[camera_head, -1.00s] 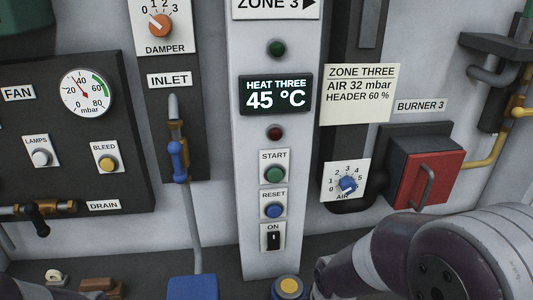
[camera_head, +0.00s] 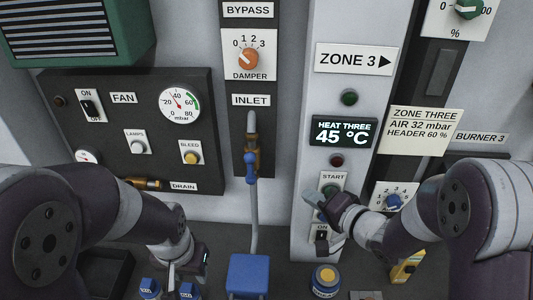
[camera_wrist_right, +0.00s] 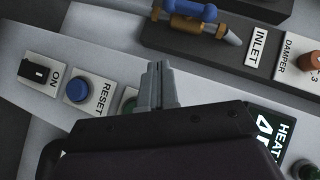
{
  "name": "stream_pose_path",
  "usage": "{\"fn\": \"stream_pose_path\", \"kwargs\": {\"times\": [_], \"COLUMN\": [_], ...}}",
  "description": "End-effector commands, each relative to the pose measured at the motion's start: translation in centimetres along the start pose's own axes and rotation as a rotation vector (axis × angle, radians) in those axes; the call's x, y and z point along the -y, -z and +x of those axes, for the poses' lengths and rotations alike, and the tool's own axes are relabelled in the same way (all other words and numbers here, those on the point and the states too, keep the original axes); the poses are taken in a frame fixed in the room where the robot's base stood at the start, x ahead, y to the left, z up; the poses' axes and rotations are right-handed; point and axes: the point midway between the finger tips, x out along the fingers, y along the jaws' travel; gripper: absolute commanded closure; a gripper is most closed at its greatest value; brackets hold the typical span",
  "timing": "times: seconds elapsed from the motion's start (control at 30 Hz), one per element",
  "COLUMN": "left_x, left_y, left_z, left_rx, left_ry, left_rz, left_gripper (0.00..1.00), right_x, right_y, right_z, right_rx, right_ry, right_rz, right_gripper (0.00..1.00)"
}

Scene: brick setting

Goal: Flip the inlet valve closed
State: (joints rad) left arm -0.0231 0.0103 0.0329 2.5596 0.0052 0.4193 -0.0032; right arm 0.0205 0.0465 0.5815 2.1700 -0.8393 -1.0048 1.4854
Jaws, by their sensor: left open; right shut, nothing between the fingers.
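The inlet valve (camera_head: 251,165) has a blue lever on a brass body, on a vertical pipe below the INLET label (camera_head: 251,100). The lever lies along the pipe, pointing down. In the right wrist view the valve (camera_wrist_right: 196,12) shows at the top, beyond the fingers. My right gripper (camera_head: 318,199) is in front of the START and RESET buttons on the white column, to the right of the valve and apart from it. Its fingers (camera_wrist_right: 158,76) are shut and empty. My left gripper (camera_head: 178,286) is low at the left, below the panel, open, its fingertips partly unclear.
The blue box (camera_head: 248,274) stands below the valve pipe. The dark gauge panel (camera_head: 130,110) with switches is to the left. The white column (camera_head: 335,100) carries the display and buttons at right. A yellow-topped round item (camera_head: 326,280) stands low in front of it.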

Motion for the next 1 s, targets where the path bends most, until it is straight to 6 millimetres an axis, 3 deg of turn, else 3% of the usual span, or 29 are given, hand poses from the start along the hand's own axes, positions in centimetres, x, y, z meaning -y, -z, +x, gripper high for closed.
{"fn": "stream_pose_path", "kwargs": {"times": [0.07, 0.47, 0.93, 1.0], "left_x": [0.0, 0.0, 0.0, 0.0], "left_y": [0.0, 0.0, 0.4, 0.5], "left_z": [-0.7, -0.6, -3.9, -4.6], "left_rx": [0.002, 0.002, 0.001, 0.001], "left_ry": [0.0, 0.0, 0.0, 0.0], "left_rz": [0.0, 0.0, 0.0, 0.0], "left_gripper": [0.57, 0.57, 0.57, 0.57], "right_x": [1.3, 1.3, 2.1, 2.3], "right_y": [-0.3, -0.5, -0.7, -1.7], "right_z": [-0.1, 0.7, 10.1, 10.8], "right_rx": [0.026, 0.03, 0.031, 0.032], "right_ry": [0.049, 0.059, 0.057, 0.057], "right_rz": [0.047, 0.056, 0.054, 0.055], "right_gripper": [1.0, 1.0, 1.0, 1.0]}}
